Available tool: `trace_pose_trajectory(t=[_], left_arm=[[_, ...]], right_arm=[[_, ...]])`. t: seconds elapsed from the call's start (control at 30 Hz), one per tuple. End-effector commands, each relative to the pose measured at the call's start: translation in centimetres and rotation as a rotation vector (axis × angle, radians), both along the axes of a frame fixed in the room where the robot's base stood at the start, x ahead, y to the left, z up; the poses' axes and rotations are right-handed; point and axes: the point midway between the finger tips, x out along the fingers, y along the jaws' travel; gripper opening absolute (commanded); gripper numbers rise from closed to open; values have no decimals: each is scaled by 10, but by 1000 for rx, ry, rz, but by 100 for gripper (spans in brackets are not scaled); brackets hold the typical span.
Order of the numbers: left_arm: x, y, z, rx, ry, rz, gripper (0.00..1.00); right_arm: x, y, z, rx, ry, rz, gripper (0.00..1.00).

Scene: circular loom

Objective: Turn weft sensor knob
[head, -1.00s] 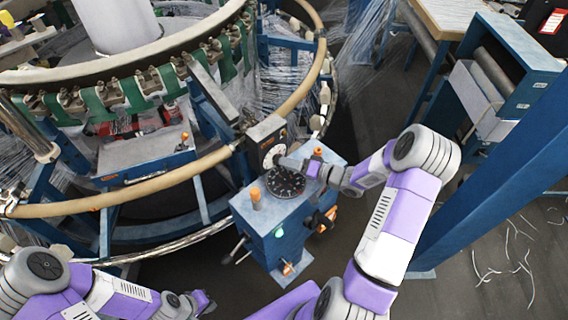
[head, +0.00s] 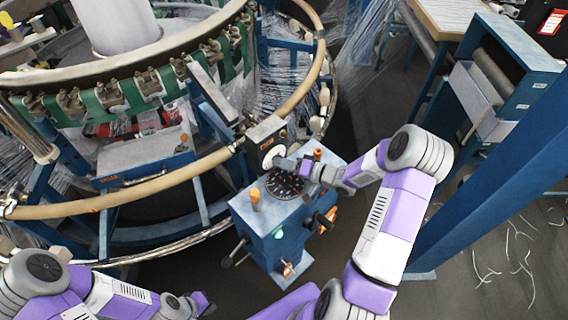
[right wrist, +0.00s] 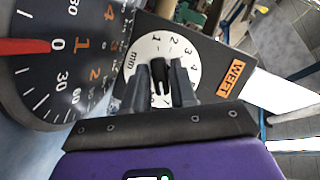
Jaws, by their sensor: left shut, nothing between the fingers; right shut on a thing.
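The weft sensor knob (right wrist: 160,77) is a small black knob on a white numbered dial (right wrist: 194,73) marked in mm. An orange WEFT label (right wrist: 233,73) sits beside the dial. My right gripper (right wrist: 161,69) has one grey finger on each side of the knob and is shut on it. In the head view, my right gripper (head: 281,164) is at the dial (head: 272,154) on the dark sensor box (head: 262,136) and hides the knob. My left gripper (head: 206,302) is shut and empty at the bottom, away from the knob.
A large black gauge with a red needle (right wrist: 28,46) is close to my right gripper. It sits on the blue control box (head: 283,222), which has orange-topped knobs. The loom's wooden ring (head: 160,184) curves behind. A blue post (head: 490,160) stands at right.

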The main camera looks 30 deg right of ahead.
Motion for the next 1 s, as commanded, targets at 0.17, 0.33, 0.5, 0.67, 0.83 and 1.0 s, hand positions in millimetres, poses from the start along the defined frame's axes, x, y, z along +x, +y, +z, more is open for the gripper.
trace_pose_trajectory(t=[0.17,0.33,0.5,0.67,0.83,1.0], left_arm=[[0,0,2,0,0,0,0],[0,0,4,0,0,0,0],[0,0,3,0,0,0,0],[0,0,0,0,0,0,0],[0,0,-3,0,0,0,0],[0,0,-5,0,0,0,0]], right_arm=[[0,1,2,-64,-16,1,0],[0,1,2,-168,-40,1,0],[0,2,1,-285,-70,2,0],[0,2,1,-379,-93,1,0],[0,2,1,-451,-109,1,0],[0,2,2,-487,-119,1,0]])
